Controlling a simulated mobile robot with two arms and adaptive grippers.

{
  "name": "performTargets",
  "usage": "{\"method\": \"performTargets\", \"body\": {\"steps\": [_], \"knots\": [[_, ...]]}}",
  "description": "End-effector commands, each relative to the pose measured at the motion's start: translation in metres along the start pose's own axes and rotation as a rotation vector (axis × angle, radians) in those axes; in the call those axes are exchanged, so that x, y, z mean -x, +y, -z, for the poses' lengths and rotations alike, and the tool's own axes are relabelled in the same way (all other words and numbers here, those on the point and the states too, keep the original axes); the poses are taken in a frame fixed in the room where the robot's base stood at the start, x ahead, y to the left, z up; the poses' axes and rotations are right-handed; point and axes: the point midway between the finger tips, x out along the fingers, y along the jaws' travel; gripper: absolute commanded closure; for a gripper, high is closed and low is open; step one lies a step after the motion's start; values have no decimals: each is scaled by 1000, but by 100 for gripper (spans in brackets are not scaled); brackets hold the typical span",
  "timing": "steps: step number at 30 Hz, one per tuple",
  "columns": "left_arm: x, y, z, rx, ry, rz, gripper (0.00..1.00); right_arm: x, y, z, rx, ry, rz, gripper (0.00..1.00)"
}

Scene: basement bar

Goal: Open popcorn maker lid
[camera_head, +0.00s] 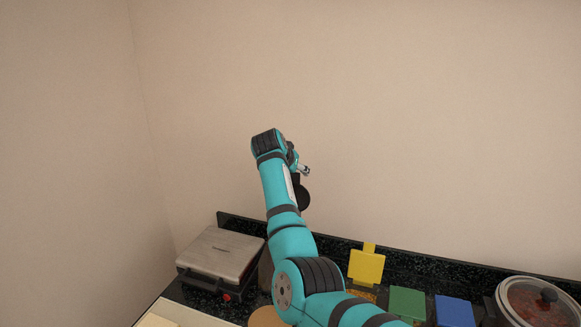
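No appliance here is clearly a popcorn maker. A closed appliance with a flat metal lid (220,252) stands at the left of the counter, with a dark base and a red knob at its front. A yellow flap (366,266) stands tilted up behind the arm, with something orange under it, partly hidden. A teal arm of mine, seemingly the right, rises from the bottom edge. Its gripper (304,171) is high in front of the wall, above the counter and apart from everything. The wrist mostly hides it, so its opening cannot be told. My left gripper is not seen.
A green flap (407,303) and a blue flap (455,311) stand right of the yellow one. A round pot with a glass lid (540,303) holds reddish food at far right. A dark backsplash (480,271) runs behind. The air by the wall is free.

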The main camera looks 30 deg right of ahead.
Motion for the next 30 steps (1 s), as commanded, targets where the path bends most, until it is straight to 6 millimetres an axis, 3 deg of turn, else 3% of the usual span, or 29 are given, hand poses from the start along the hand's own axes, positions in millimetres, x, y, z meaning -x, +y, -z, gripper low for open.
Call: {"method": "performTargets", "body": {"steps": [16,21,30], "knots": [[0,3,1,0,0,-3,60,101,-1,1,-3,5,3,46],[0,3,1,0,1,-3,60,115,-1,1,-1,3,3,46],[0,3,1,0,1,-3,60,118,0,1,-1,4,2,46]]}}
